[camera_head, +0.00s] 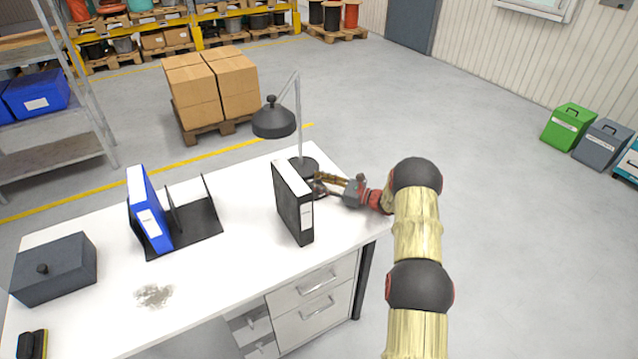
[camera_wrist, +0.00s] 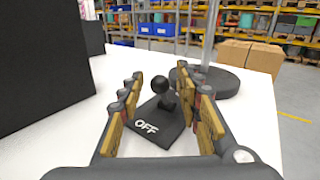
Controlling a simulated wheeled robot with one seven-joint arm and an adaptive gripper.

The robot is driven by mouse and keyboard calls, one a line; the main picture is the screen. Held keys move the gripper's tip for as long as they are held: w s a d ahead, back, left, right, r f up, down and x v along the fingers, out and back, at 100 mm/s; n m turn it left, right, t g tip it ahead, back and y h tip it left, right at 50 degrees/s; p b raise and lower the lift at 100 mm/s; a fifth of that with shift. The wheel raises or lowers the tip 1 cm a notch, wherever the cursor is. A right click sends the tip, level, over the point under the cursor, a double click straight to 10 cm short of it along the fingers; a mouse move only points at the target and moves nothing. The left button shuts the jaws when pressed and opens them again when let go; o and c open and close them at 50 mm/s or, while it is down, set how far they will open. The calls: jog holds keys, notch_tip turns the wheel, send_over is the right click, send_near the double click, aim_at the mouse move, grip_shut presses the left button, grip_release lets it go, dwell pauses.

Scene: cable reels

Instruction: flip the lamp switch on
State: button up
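The desk lamp (camera_head: 274,120) has a dark shade, a grey bent pole and a round dark base on the white desk. Its base (camera_wrist: 222,82) shows in the wrist view right of my gripper. The lamp switch (camera_wrist: 160,118) is a dark plate with a ball-ended lever and the word OFF on its near side. My gripper (camera_head: 322,183) reaches in from the right beside the lamp base. In the wrist view my gripper (camera_wrist: 162,88) is open, with its fingers on either side of the switch lever. Whether a finger touches the lever I cannot tell.
A black binder (camera_head: 293,203) stands upright close to the left of my gripper. A blue binder (camera_head: 149,210) leans in a black rack (camera_head: 195,225). A dark lidded box (camera_head: 55,268) and a black-and-yellow brush (camera_head: 32,344) lie further left on the desk (camera_head: 205,285).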

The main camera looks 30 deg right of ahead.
jog(key=shift+c, duration=1.2)
grip_shut()
